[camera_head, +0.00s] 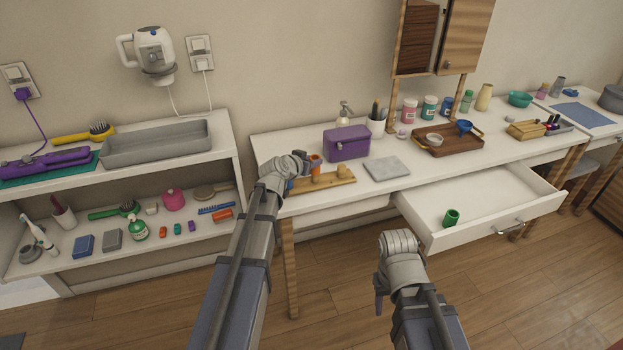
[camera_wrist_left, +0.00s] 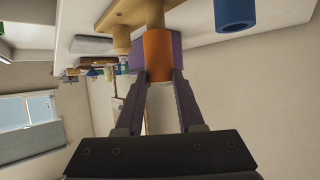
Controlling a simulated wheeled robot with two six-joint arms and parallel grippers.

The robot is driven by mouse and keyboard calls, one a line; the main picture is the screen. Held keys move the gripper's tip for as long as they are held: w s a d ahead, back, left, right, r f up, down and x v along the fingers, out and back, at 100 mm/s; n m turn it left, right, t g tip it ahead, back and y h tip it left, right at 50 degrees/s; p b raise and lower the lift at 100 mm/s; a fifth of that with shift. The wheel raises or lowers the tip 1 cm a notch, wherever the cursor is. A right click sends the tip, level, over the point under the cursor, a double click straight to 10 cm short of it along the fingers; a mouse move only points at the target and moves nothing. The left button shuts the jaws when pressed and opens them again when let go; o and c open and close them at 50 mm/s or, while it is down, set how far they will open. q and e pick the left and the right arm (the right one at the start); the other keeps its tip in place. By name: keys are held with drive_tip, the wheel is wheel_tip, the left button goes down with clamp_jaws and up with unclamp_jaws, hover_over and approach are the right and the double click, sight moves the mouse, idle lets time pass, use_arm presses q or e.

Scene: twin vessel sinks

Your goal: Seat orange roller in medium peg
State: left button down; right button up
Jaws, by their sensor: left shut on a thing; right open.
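The orange roller (camera_wrist_left: 157,55) is between the fingers of my left gripper (camera_wrist_left: 160,80), which is shut on it. It also shows in the head view (camera_head: 315,160), just above the wooden peg board (camera_head: 340,181). In the left wrist view the board (camera_wrist_left: 92,18) is at the top, with pegs pointing down. One peg (camera_wrist_left: 150,13) lines up with the roller's end; I cannot tell whether it enters the roller. Another peg (camera_wrist_left: 121,40) stands bare beside it. A blue roller (camera_wrist_left: 235,14) is to the right. My right gripper (camera_head: 381,292) is open, below the drawer.
A purple box (camera_head: 346,144) stands behind the board, and a grey slab (camera_head: 386,168) lies to its right. The open drawer (camera_head: 525,205) holds a green roller (camera_head: 451,217). A wooden tray (camera_head: 460,141) with small dishes is further right. A loaded shelf (camera_head: 75,265) stands at left.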

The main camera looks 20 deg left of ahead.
use_arm(q)
wheel_tip(320, 180, down, 4)
drive_tip(key=b, duration=0.3)
drive_tip(key=shift+r, duration=0.15)
drive_tip(key=shift+b, duration=0.35)
drive_tip(key=shift+f, duration=0.25)
drive_tip(key=c, duration=0.5)
unclamp_jaws()
drive_tip(key=shift+r, duration=0.1)
drive_tip(key=shift+s+r+p, duration=0.2)
drive_tip(key=shift+r+p, duration=0.1)
drive_tip(key=shift+r, duration=0.1)
drive_tip(key=p+v, duration=0.4)
drive_tip(key=v, duration=0.7)
drive_tip(key=shift+s+a+p, duration=0.1)
drive_tip(key=shift+s+p, duration=0.15)
drive_tip(key=shift+p, duration=0.15)
